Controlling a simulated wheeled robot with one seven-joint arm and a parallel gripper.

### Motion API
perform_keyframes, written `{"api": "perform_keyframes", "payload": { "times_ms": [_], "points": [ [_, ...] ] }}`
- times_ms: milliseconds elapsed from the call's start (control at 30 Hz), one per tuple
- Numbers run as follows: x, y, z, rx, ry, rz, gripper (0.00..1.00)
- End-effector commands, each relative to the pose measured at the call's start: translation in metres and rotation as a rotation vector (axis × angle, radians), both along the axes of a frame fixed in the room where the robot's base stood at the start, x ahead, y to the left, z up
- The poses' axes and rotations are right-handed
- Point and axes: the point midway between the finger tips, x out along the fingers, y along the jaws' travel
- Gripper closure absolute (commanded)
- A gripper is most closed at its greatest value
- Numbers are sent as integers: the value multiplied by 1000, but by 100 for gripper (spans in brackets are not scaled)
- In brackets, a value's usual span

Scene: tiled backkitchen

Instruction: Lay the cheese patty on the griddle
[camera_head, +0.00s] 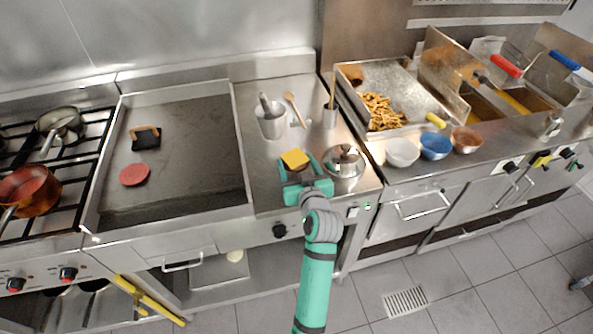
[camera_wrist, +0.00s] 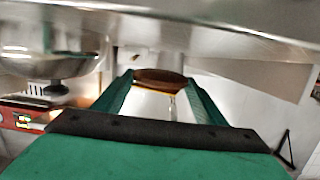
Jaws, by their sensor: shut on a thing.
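The cheese patty, a brown patty (camera_wrist: 160,82) with a yellow cheese slice (camera_head: 295,159) on top, is held between the two fingers of my gripper (camera_head: 298,168). My gripper is shut on it, over the steel counter to the right of the griddle. In the wrist view the patty's dark edge shows between the green fingertips (camera_wrist: 160,90). The griddle (camera_head: 190,170) is a dark flat plate with raised steel edges, left of my gripper. A red raw patty (camera_head: 134,174) and a black press with a wooden handle (camera_head: 146,138) lie on its left part.
A steel pot with a lid (camera_head: 345,160) stands close right of my gripper. A steel container (camera_head: 270,118) and a wooden spoon (camera_head: 295,108) are behind it. The griddle's middle and right are bare. A stove with a copper pot (camera_head: 30,190) is at left; a fries tray (camera_head: 400,85) at right.

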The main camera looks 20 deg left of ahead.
Motion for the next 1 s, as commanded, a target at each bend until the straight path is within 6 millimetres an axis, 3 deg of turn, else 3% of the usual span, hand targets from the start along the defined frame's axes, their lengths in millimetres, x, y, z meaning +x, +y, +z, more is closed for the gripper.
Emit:
{"api": "perform_keyframes", "payload": {
  "times_ms": [367,767,800,833,1000],
  "points": [
    [4,6,-36,0,1,6,60],
    [5,3,-41,0,0,2,60],
    [5,3,-41,0,0,2,26],
    [5,3,-41,0,0,2,18],
    [5,3,-40,0,0,2,16]
  ]
}}
